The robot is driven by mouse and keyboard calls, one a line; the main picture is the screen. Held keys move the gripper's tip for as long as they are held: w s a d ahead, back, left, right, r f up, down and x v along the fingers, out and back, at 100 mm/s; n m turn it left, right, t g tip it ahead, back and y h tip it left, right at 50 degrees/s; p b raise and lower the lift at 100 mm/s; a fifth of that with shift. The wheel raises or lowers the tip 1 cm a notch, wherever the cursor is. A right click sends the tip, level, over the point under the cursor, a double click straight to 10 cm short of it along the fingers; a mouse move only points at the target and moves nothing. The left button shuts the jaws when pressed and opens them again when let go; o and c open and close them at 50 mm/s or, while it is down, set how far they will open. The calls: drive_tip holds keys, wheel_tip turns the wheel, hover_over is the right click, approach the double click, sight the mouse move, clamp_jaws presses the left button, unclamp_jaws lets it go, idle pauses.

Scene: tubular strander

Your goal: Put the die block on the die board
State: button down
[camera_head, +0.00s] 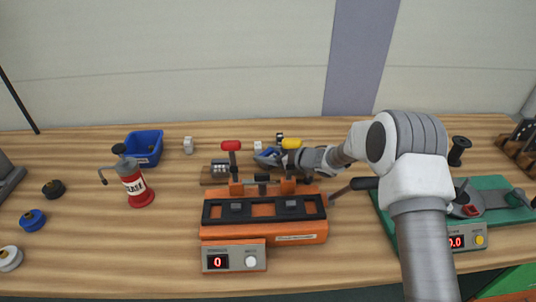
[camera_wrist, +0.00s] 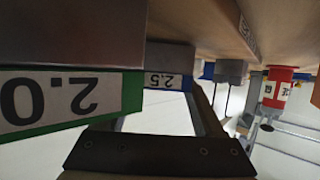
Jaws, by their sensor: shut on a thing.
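My gripper (camera_head: 268,156) is behind the orange machine in the head view, shut on a die block; blue shows at its jaws. In the wrist view, which is upside down, a grey block with a blue strip and "2.5" label (camera_wrist: 168,81) appears between my finger bars. A larger grey block with a green strip marked "2.0" (camera_wrist: 68,98) is close to the camera at left. The brown die board (camera_head: 212,178) lies left of my gripper, with small dark grey pieces (camera_head: 220,165) on it. The contact at the jaws is too small to see clearly.
A blue bin (camera_head: 144,146) and red grease can (camera_head: 135,185) stand left. A green machine (camera_head: 490,190) is right.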

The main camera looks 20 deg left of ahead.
drive_tip(key=shift+f, duration=0.1)
unclamp_jaws()
